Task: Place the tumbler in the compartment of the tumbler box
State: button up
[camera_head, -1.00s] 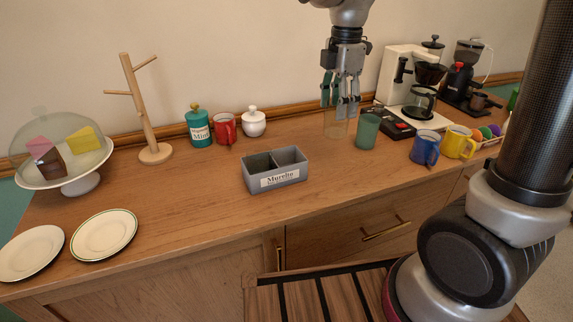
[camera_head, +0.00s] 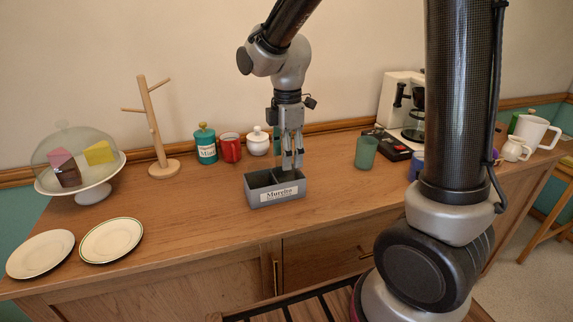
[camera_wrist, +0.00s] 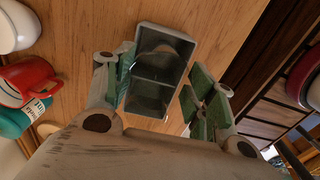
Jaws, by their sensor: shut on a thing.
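The grey tumbler box (camera_head: 276,195), labelled "Murello", sits on the wooden counter. Its two open compartments show in the wrist view (camera_wrist: 150,104). My gripper (camera_head: 292,160) points down over the box's right compartment. In the wrist view its fingers (camera_wrist: 160,88) straddle the box. The gripper is shut on a clear glass tumbler, which is very hard to make out. A faint curved rim (camera_wrist: 157,52) shows over the upper compartment in the wrist view. I cannot tell how deep the tumbler sits, if at all, in that compartment.
A green tumbler (camera_head: 366,152) stands to the right of the box. Behind it are a red mug (camera_head: 230,147), a teal canister (camera_head: 205,145) and a white sugar pot (camera_head: 257,141). A mug tree (camera_head: 158,125) and two plates (camera_head: 111,240) are left. Bare counter surrounds the box.

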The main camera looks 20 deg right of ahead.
jog(key=shift+f, duration=1.4)
jog(key=o, duration=1.5)
jog(key=shift+f, duration=0.15)
jog(key=shift+c, duration=0.2)
notch_tip(320, 180, up, 12)
jog(key=s+d+r+m+t, duration=0.2)
jog(key=s+d+m+t, duration=0.2)
jog(key=s+d+m, duration=1.1)
jog(key=shift+s+r+m, duration=0.4)
jog(key=shift+s+m, duration=1.3)
jog(key=shift+s, duration=0.3)
